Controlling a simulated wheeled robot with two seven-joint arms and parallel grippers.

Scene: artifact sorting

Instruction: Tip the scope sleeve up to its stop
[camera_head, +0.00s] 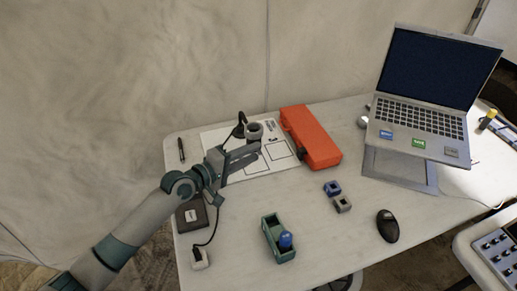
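A small scope stands on the white printed sheet (275,163) at the back of the table. Its grey round sleeve (254,129) shows at the top, next to a dark curved part with a cable (239,127). My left gripper (254,150) reaches in from the left, with its fingertips just below and in front of the sleeve. The fingers hide the lower part of the scope. I cannot tell whether they touch it or are shut on it. My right gripper is not in view.
An orange case (311,137) lies close right of the scope. A laptop (425,100) stands on a stand at the right. A green tray (270,240) with a blue piece, small blocks (342,204) and a black mouse (387,226) lie nearer. A dark box (191,216) sits near my arm.

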